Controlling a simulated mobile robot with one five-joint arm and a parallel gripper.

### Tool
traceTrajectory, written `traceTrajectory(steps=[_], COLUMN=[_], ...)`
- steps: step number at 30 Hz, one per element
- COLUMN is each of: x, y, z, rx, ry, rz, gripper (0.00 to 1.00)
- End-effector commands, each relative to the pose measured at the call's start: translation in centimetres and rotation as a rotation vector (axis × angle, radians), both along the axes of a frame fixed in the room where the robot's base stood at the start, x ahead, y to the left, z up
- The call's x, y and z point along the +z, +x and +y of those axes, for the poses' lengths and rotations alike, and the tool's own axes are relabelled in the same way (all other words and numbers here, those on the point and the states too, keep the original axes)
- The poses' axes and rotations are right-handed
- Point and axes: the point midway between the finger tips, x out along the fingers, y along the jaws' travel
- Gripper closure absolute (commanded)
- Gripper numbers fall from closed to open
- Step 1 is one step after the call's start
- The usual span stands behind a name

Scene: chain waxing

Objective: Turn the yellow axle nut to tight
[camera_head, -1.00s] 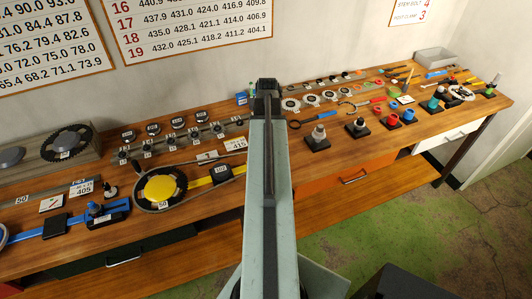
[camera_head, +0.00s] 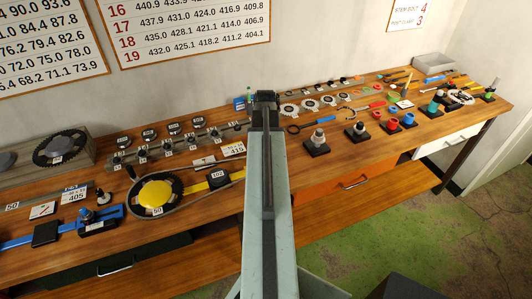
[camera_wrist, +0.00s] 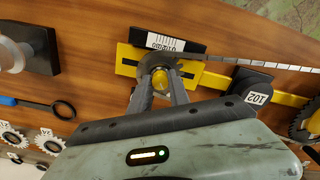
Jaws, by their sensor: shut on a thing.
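The yellow axle nut (camera_wrist: 173,78) shows in the wrist view, at a dark round part on a yellow stand. My gripper (camera_wrist: 160,82) is shut on the nut, with one grey finger on each side of it. The fingers hide part of the nut, and its turn mark cannot be made out. A black block with a white label (camera_wrist: 165,45) stands just behind it; its print is too small to read. In the head view my own arm hides the nut and the fingertips.
In the wrist view a chain (camera_wrist: 255,62) runs right from the nut above the yellow rail (camera_wrist: 215,80). A black block marked 102 (camera_wrist: 252,82) sits close on the right.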

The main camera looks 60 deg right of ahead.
Motion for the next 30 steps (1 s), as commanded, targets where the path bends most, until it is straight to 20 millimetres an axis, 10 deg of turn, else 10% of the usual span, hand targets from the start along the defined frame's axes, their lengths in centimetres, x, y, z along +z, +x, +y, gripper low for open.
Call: traceTrajectory(steps=[30], x=[-0.01], y=[0.02], z=[-0.03], rx=[-0.728], ry=[-0.003], rz=[0.0], gripper=[1.0])
